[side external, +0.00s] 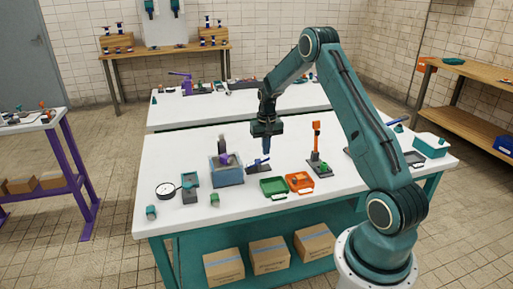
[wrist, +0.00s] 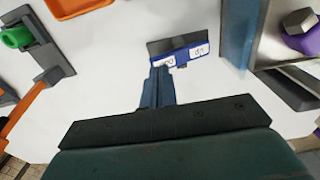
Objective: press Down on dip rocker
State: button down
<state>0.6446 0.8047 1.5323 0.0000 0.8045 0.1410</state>
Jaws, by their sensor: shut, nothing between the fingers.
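The dip rocker (wrist: 184,57) is a blue rocker on a dark grey base, with two white labels upside down in the wrist view. The right label reads Up; the left one, apparently Down, is partly covered by my fingertips. In the side view the rocker (side external: 259,162) sits low on the white table, just beneath my gripper. My gripper (side external: 265,151) points down, with its blue fingers shut and empty. In the wrist view my gripper (wrist: 161,72) has its fingertips over the left, Down end of the rocker. I cannot tell whether they touch it.
A blue-grey box (side external: 227,174) stands close left of the rocker. A green tray (side external: 274,195) and an orange tray (side external: 300,189) lie to the front right. An upright orange lever (side external: 317,136) stands further right.

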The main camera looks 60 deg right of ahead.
aim_at(266, 157)
jog(key=shift+s+a+f, duration=0.1)
jog(key=shift+f, duration=1.7)
jog(key=shift+r, duration=0.15)
dwell(0.3)
jog(key=shift+r, duration=4.25)
